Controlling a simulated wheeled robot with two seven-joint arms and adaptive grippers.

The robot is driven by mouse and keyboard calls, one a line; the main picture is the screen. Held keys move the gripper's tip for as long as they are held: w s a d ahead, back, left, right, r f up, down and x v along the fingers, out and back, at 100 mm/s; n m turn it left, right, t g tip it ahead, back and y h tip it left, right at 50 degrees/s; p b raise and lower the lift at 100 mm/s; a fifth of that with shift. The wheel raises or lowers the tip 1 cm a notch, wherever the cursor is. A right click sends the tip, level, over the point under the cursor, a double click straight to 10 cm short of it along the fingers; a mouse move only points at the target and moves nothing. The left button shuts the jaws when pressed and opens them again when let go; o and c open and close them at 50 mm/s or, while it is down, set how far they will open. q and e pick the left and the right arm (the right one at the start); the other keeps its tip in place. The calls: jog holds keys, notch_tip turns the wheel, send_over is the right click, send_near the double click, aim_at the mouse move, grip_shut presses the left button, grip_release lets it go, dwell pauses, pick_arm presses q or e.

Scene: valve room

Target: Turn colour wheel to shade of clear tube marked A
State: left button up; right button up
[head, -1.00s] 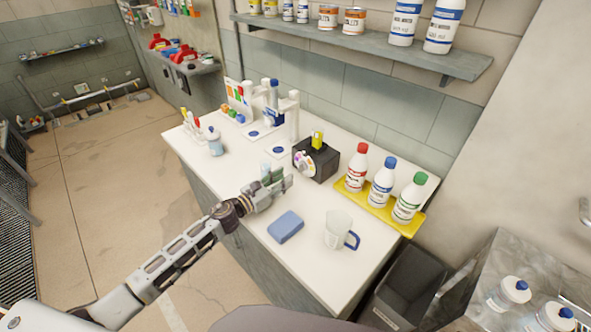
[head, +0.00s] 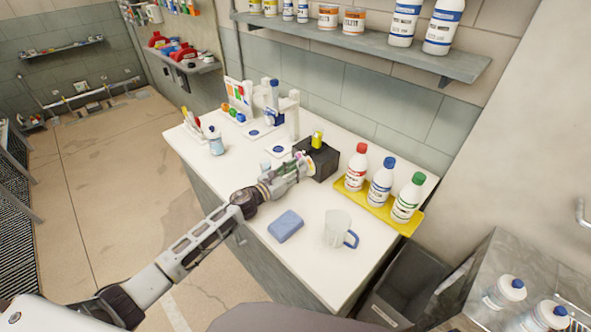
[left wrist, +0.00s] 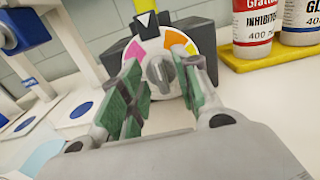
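The colour wheel is a white disc (left wrist: 137,58) with pink, orange and yellow patches and a grey knob (left wrist: 160,73) at its centre. It sits on the front of a black box (head: 322,162). A yellow piece (head: 317,139) stands on top of the box, and a white plate with a dark triangle (left wrist: 146,22) shows above the disc. My left gripper (head: 301,164) is in front of the wheel and partly hides it in the head view. Its green-padded fingers are open, one on each side of the knob in the picture. I cannot make out a letter A. My right gripper is out of view.
A yellow tray (head: 352,194) with red-, blue- and green-capped bottles stands right of the box. A blue sponge (head: 286,226) and a clear jug (head: 337,229) are nearer on the white counter. White stands (head: 293,115) are at the back left.

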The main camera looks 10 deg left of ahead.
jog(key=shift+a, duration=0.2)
pick_arm(q)
jog(key=shift+c, duration=0.6)
grip_shut()
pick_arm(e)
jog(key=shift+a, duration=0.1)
